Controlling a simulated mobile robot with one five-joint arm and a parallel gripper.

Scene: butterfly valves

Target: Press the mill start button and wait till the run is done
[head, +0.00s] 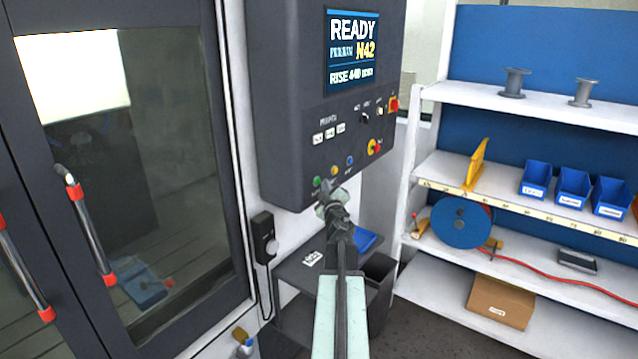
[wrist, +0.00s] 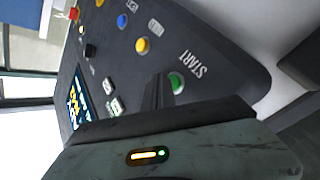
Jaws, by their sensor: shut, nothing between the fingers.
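The green start button (head: 317,182) is at the lower left of the dark control panel (head: 285,110). In the wrist view the green button (wrist: 177,83) sits under the word START. My gripper (head: 326,196) is shut and empty, just below the green button in the head view. In the wrist view my fingertips (wrist: 160,80) are right beside the button and hide part of the panel; I cannot tell if they touch it. The screen (head: 352,52) reads READY, N42 and RISE, with a number too small to be sure of.
A yellow button (head: 334,170) and a blue button (head: 350,160) sit close to the green one. A red-and-yellow switch (head: 375,147) is further right. The mill's glass door (head: 130,150) is shut at left. Shelves (head: 530,110) with bins and spools stand at right.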

